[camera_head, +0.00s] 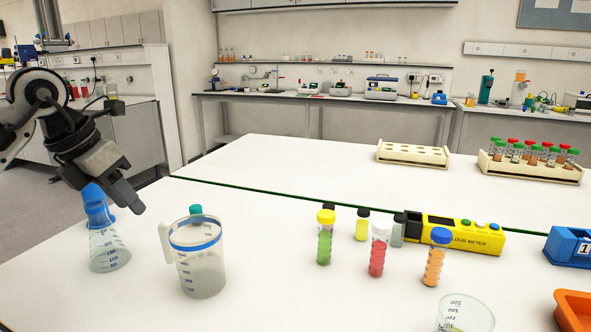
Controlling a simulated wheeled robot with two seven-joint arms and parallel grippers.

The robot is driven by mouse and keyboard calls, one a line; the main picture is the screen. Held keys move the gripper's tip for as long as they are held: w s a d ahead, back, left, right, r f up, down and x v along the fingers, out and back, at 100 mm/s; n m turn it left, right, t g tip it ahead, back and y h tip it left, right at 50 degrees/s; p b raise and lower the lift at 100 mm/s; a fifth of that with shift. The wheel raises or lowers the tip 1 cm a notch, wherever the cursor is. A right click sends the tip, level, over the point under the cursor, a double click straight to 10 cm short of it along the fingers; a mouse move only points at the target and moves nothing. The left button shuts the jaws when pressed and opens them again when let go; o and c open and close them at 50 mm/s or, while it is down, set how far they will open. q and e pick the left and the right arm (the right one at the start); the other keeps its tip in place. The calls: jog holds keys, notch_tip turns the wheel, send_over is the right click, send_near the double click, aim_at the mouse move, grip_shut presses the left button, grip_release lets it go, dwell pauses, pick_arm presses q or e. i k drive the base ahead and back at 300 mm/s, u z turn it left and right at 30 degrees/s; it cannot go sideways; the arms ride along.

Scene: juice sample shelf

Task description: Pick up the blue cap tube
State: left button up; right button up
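The blue cap tube (434,266) stands upright on the white table at the right of the front group, with orange contents. A white-capped tube with red contents (377,257) stands to its left, and a yellow-capped green tube (325,245) further left. My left gripper (132,203) hangs over the table's left side, above and beside a flask, far from the blue cap tube. Its fingers point down and right; their gap cannot be made out, and I see nothing held. My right gripper is out of view.
A blue-topped flask (109,248) and a clear jug (201,268) stand at left. A yellow meter (460,236) lies behind the blue cap tube, and a glass beaker (467,316) stands in front. An empty rack (413,154) and a filled rack (530,170) stand further back.

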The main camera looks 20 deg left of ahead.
aim_at(441, 238)
jog(key=k, duration=1)
